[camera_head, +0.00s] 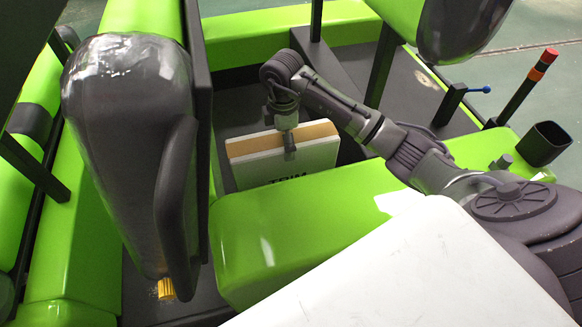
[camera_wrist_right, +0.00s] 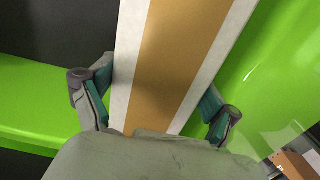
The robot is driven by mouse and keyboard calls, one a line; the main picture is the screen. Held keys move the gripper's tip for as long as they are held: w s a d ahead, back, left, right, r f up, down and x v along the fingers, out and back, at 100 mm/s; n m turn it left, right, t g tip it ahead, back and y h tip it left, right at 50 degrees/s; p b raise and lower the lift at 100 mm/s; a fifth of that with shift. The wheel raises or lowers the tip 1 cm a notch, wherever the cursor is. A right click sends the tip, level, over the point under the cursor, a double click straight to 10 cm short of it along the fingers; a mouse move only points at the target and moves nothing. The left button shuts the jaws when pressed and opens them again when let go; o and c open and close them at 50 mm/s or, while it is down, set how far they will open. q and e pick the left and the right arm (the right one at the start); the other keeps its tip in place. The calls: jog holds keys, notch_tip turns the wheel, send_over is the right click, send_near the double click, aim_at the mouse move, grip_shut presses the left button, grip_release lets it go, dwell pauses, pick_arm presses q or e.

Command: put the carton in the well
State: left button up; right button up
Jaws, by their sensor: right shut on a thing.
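The carton (camera_head: 312,158) is white with a tan strip along its top and dark "TRIM" lettering on its side. It stands upright in the dark well (camera_head: 238,116) of the green cart, and its lower part is hidden behind a green panel. My right gripper (camera_head: 290,150) is above the carton and shut on its top edge. In the right wrist view the carton (camera_wrist_right: 182,60) runs between the two fingers of the right gripper (camera_wrist_right: 158,112), which press on its white sides. I cannot see whether the carton touches the well floor. My left gripper is not in view.
A grey seat (camera_head: 130,110) stands left of the well, and another hangs at the top right. A green panel (camera_head: 300,225) lies in front. A black cup (camera_head: 544,143), a blue-tipped lever (camera_head: 470,90) and a red-topped stick (camera_head: 528,85) are at the right.

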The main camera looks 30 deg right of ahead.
aim_at(285, 168)
notch_tip(285, 168, down, 10)
jog(key=shift+s+a+f, duration=0.1)
jog(key=shift+s+f, duration=0.05)
jog(key=shift+f, duration=0.2)
dwell(0.4)
jog(key=o, duration=1.6)
jog(key=shift+s, duration=0.1)
notch_tip(285, 168, up, 12)
jog(key=shift+r, duration=0.1)
jog(key=shift+s, duration=0.1)
